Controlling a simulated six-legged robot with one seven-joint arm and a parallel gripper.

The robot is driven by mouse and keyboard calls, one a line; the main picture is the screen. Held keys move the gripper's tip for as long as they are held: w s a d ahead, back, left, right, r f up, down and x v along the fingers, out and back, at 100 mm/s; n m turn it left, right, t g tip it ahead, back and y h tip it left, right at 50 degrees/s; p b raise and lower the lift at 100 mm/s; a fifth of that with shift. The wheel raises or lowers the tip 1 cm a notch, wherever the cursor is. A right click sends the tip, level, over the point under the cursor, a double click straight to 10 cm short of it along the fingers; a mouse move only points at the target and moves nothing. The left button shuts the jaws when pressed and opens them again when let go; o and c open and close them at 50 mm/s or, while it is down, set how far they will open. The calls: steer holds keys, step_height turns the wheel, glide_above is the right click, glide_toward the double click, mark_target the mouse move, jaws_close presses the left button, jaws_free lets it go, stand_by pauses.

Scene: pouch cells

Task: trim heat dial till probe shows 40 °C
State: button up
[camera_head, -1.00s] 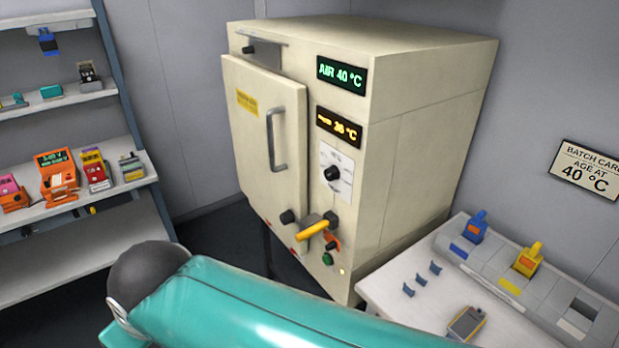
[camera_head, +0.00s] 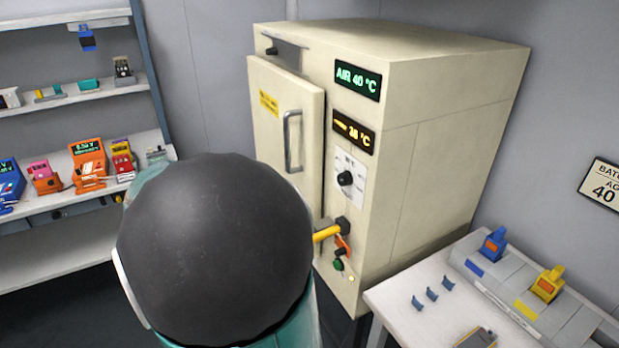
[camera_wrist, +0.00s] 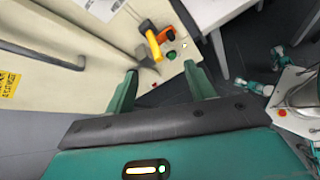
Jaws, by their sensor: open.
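The heat dial (camera_head: 346,178) is a black knob on a white card on the front of the cream oven (camera_head: 440,130). Above it, an amber probe display (camera_head: 353,133) seems to read 38 °C, in small digits. A green display (camera_head: 357,80) at the top reads AIR 40 °C. My gripper (camera_wrist: 162,72) is open and empty in the wrist view, its two green fingers spread before the lower oven front, near a yellow lever (camera_wrist: 153,42) and a green button (camera_wrist: 171,55). In the head view my dark arm joint hides the gripper. I cannot make out the dial in the wrist view.
The oven door (camera_head: 280,130) stands slightly ajar, with a grey bar handle (camera_head: 291,140). The yellow lever (camera_head: 326,233) sticks out below the dial. A white table (camera_head: 400,300) with a blue and a yellow device is at right. Shelves (camera_head: 60,220) with instruments stand at left.

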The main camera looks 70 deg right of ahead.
mark_target(340, 181)
steer(key=s+d+r+n+g+h, duration=0.1)
steer(key=s+d, duration=0.2)
steer(key=d, duration=0.3)
steer(key=s+d+r+n+g+h, duration=0.1)
steer(key=s+d+g+h, duration=0.1)
steer(key=s+d, duration=0.2)
steer(key=s+d+n+g+h, duration=0.1)
steer(key=s+d, duration=0.3)
steer(key=d, duration=0.6)
steer(key=shift+d+r+n, duration=0.1)
steer(key=shift+r+n, duration=0.2)
steer(key=shift+r, duration=0.1)
steer(key=c, duration=1)
